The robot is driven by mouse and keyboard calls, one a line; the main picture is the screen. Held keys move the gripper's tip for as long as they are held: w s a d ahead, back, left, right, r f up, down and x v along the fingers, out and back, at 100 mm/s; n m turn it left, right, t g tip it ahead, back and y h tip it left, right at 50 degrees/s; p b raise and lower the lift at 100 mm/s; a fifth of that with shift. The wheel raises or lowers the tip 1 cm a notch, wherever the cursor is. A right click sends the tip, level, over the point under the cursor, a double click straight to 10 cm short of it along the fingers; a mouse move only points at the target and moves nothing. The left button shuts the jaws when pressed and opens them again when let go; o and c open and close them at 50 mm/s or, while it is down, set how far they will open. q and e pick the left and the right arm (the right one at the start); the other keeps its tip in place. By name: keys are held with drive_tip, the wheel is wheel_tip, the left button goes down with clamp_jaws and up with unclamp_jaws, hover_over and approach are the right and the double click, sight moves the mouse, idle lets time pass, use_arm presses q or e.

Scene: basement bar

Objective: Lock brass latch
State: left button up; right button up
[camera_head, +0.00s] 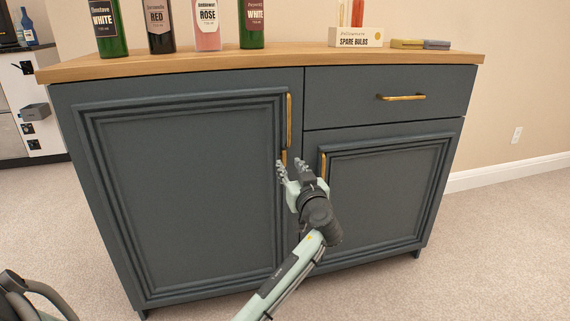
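A dark blue-grey cabinet (385,193) with a wooden top stands in front of me. Its large left door (190,190) and smaller right door (390,195) look closed. A vertical brass handle (289,115) is on the left door's right edge. A small brass piece (284,157) shows just below it, possibly the latch; its shape and position are too small to tell. My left gripper (293,166) is in front of the gap between the doors, its fingers apart and nothing visible between them. Its fingertips are close to the brass piece; contact cannot be told.
Another brass handle (323,166) is beside my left gripper on the right door. A drawer with a brass pull (401,97) is above. Bottles (207,25) and a spare bulbs box (356,38) stand on top. Carpet (500,240) at the right is clear.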

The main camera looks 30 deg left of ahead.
sight(284, 157)
use_arm(q)
drive_tip(key=x, duration=0.5)
drive_tip(key=shift+w+a, duration=0.15)
drive_tip(key=shift+w, duration=0.05)
clamp_jaws()
